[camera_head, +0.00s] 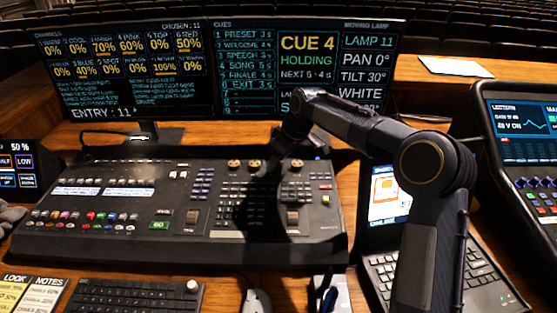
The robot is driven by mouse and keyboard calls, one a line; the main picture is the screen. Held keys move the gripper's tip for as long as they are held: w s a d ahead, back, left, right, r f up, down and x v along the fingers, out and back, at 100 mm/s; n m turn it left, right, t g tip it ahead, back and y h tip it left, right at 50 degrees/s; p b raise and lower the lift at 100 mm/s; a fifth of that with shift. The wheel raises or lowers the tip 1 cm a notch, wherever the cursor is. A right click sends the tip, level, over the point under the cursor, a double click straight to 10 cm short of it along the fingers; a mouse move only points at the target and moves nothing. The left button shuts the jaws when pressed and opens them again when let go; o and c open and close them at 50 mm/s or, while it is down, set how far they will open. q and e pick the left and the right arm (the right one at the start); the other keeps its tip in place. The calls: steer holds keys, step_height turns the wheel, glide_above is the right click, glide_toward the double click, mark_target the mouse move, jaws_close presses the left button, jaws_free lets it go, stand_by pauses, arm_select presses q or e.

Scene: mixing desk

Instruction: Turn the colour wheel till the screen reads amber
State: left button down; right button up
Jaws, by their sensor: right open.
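The lamp screen (365,65) at the back reads LAMP 11, PAN 0°, TILT 30° and WHITE. On the upper part of the mixing desk (110,245) is a row of small tan wheels, including a left wheel (233,163), a middle wheel (254,163) and a right wheel (294,165). I cannot read which is the colour wheel. My right arm reaches in from the lower right and bends down over this row. My right gripper (268,172) is open, dark against the desk and its shadow; I cannot tell whether it touches a wheel. My left gripper is out of view.
A laptop (440,275) stands right of the desk, with another console (525,150) at the far right. A keyboard (130,296), a mouse (256,302) and note cards (38,295) lie in front. A paper sheet (455,66) lies at the back right.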

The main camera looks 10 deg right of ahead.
steer(key=shift+w+a+f, duration=0.15)
steer(key=shift+f, duration=0.3)
steer(key=shift+c, duration=0.4)
steer(key=c, duration=0.9)
steer(key=shift+m, duration=0.4)
steer(key=m, duration=0.1)
steer(key=m+h, duration=0.1)
steer(key=m, duration=0.1)
steer(key=m+t, duration=0.1)
steer(key=shift+a+r+h, duration=0.15)
steer(key=shift+a+h, duration=0.1)
steer(key=shift+h, duration=0.15)
steer(key=m+h, duration=0.1)
steer(key=m, duration=0.2)
steer(key=m+h, duration=0.1)
steer(key=m, duration=0.3)
steer(key=shift+a+p, duration=0.15)
steer(key=shift+p, duration=0.2)
steer(key=shift+h, duration=0.3)
